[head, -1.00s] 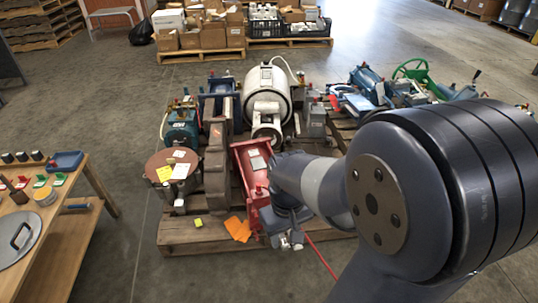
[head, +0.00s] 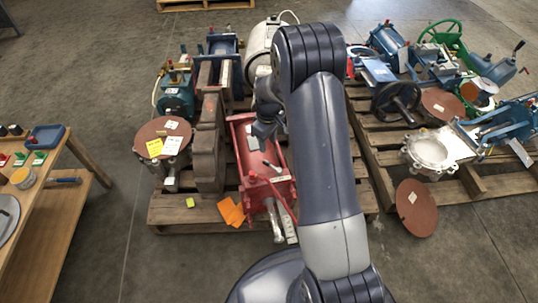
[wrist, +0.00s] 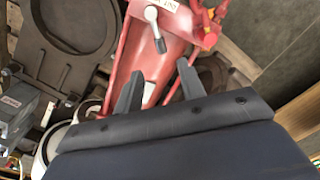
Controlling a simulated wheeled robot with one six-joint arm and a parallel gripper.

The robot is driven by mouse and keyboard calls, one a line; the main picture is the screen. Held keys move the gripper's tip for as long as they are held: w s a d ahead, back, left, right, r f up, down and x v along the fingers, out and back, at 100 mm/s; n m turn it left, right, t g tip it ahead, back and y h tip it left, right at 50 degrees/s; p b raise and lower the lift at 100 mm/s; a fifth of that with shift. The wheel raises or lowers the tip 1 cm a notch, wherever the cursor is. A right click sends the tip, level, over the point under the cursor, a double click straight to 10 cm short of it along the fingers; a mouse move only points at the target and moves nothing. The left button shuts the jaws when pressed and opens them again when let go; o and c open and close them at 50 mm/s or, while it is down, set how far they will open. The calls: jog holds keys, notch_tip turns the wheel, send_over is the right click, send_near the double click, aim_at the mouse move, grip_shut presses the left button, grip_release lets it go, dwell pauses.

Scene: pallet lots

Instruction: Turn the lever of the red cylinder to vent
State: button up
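The red cylinder (head: 246,160) lies on the near pallet, its front end toward me. Its lever (head: 273,167), a pale arm with a dark tip, sits on top near the front end. In the wrist view the lever (wrist: 153,24) points toward my gripper, with a white label partly visible beside it on the red body (wrist: 143,62). My gripper (wrist: 158,88) is open and empty, its two fingers apart over the red body and short of the lever. In the head view my gripper (head: 264,130) is above the cylinder's middle, partly hidden by my arm.
Rusty brown castings (head: 209,150) stand close on the left of the cylinder. Orange tags (head: 231,212) lie at the pallet's front. A second pallet with a black handwheel (head: 396,101) and blue parts is at the right. A wooden bench (head: 84,185) stands at the left.

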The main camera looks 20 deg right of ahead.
aim_at(268, 162)
notch_tip(268, 162, down, 10)
jog(key=b, duration=0.3)
jog(key=shift+s+a+r, duration=0.1)
jog(key=shift+s, duration=0.05)
jog(key=shift+c, duration=0.6)
grip_shut()
